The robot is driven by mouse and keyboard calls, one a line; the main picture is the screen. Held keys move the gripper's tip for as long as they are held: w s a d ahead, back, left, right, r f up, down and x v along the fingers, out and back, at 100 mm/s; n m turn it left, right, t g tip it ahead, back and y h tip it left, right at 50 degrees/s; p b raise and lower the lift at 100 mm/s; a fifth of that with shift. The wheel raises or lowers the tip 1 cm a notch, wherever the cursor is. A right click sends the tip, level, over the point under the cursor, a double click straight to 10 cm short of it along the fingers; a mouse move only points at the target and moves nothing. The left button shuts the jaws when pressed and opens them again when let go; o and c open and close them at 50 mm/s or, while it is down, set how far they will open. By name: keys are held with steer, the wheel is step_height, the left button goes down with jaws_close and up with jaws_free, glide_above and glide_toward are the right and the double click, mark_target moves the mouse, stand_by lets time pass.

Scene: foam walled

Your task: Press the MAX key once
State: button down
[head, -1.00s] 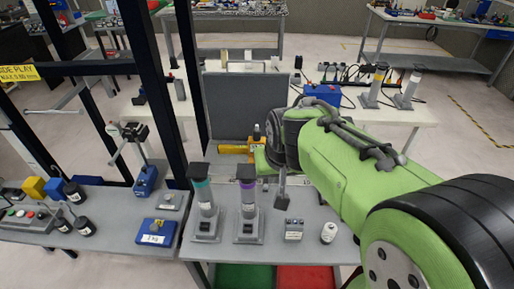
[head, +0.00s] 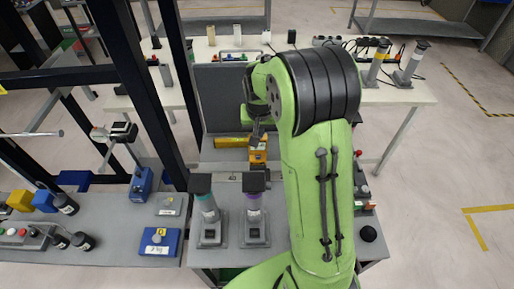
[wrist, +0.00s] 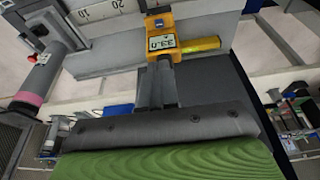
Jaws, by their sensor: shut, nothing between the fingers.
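A yellow instrument with a display (head: 258,153) stands on the grey bench, with a yellow cylinder (head: 233,142) beside it. In the wrist view the instrument (wrist: 158,24) shows a pale readout that looks like 33.0, and a small marking above it. I cannot make out a key lettered MAX in either view. My gripper (wrist: 163,66) is shut and empty, its tips at the near end of the instrument in the wrist view; I cannot tell whether they touch. In the head view my gripper (head: 257,130) is just above the instrument, partly hidden by my green arm.
A dark upright panel (head: 219,95) stands behind the instrument. A black frame post (head: 140,90) rises at left. A ruler scale (wrist: 100,10) shows in the wrist view.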

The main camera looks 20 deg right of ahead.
glide_toward(258, 156)
steer(key=x, duration=0.5)
steer(key=shift+w+d, duration=0.15)
steer(key=shift+f, duration=0.35)
